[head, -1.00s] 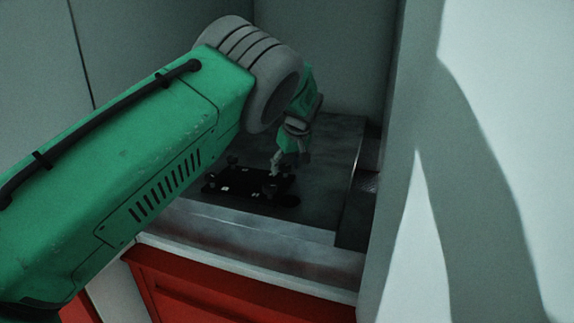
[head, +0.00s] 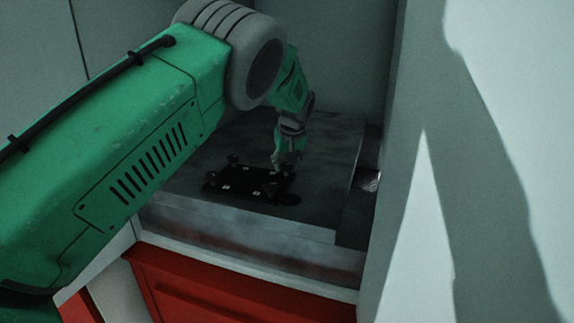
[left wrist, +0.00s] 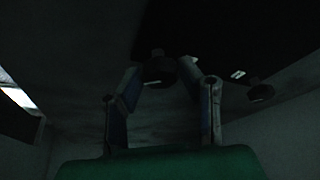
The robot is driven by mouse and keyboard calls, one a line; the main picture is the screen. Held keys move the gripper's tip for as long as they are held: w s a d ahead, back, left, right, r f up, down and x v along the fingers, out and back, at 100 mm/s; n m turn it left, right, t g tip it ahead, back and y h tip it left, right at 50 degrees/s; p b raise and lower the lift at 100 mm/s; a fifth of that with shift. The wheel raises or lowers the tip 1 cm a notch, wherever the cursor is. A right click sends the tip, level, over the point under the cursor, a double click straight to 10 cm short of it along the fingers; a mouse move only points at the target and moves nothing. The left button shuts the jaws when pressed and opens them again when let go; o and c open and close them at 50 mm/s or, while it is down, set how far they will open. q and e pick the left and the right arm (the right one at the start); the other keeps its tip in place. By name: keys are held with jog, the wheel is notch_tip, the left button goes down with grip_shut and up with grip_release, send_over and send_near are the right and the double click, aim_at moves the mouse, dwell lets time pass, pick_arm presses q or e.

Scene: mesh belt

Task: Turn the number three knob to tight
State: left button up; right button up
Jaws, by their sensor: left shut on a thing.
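A black plate (head: 243,181) with several dark knobs and small white labels lies on the grey metal surface. My left gripper (head: 284,164) points down at the plate's far right corner in the head view. In the left wrist view its two fingers (left wrist: 162,76) are closed on a dark round knob (left wrist: 160,69), one on each side. A second knob (left wrist: 261,92) stands free to the right, with a white label (left wrist: 237,74) near it. The label numbers are too small to read. I cannot tell from markings which number the held knob has. My right gripper is out of view.
The plate lies on a grey metal block (head: 200,214) above a red front (head: 230,295). Pale walls close in behind and at right. Other knobs (head: 234,158) stand at the plate's left. A bare strip of metal lies in front of the plate.

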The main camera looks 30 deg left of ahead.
pick_arm(q)
jog(key=m+h, duration=0.1)
jog(key=m, duration=0.2)
jog(key=m+t+h, duration=0.1)
jog(key=m, duration=0.2)
jog(key=shift+a+t, duration=0.15)
jog(key=shift+t, duration=0.15)
jog(key=m+h, duration=0.1)
jog(key=m, duration=0.2)
jog(key=m+h, duration=0.1)
jog(key=m, duration=0.3)
jog(key=shift+a+r+h, duration=0.1)
jog(key=shift+a+h, duration=0.05)
jog(key=shift+h, duration=0.15)
jog(key=o, duration=1.1)
jog(key=shift+a, duration=0.1)
